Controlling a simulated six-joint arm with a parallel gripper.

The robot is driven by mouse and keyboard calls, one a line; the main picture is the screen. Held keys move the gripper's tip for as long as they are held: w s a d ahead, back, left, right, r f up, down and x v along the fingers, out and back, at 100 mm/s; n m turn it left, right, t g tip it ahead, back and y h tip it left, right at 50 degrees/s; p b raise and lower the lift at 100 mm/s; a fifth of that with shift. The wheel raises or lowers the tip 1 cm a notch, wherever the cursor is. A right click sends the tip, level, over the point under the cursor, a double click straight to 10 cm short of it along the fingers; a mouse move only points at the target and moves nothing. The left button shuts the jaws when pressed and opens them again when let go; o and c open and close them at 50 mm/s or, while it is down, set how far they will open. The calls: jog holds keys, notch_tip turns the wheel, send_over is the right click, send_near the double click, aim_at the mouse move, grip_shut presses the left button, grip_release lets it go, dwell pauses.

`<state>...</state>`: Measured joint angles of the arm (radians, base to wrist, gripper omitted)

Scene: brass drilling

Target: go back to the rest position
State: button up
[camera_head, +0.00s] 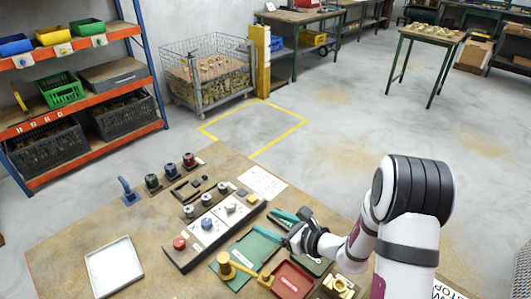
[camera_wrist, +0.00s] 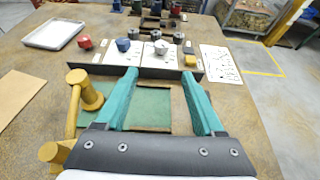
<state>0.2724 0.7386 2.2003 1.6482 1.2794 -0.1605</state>
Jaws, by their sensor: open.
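My gripper (camera_head: 268,222) is at the right part of the workbench (camera_head: 70,240), low over it. Its two teal fingers are spread apart, with nothing visible between them. In the wrist view the open gripper (camera_wrist: 158,75) points toward a panel (camera_wrist: 125,70) carrying coloured knobs. A green mat or tray (camera_wrist: 150,108) shows below and between the fingers. A brass-yellow, mallet-like piece (camera_wrist: 88,94) lies to the left of the left finger; it also shows in the head view (camera_head: 228,267).
A red tray (camera_head: 292,280) and a tray of brass parts (camera_head: 341,286) lie close to my arm. A white tray (camera_head: 113,268) is at the bench's left. Dark cylindrical pieces (camera_head: 152,182) stand at the back. The bench's left middle is clear.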

jog(key=s+a+r+n+g+y, duration=0.2)
jog(key=s+a+r+n+g, duration=0.55)
jog(key=s+r+n, duration=0.45)
jog(key=s+d+n+g+h, duration=0.3)
jog(key=s+n+h, duration=0.25)
jog(key=s, duration=0.95)
jog(key=s+d+f+n+h, duration=0.1)
jog(key=s+d+n+h, duration=0.3)
jog(key=d, duration=0.3)
jog(key=shift+s+d+t, duration=0.2)
jog(key=shift+s+t, duration=0.15)
jog(key=shift+s, duration=0.05)
jog(key=shift+c, duration=0.2)
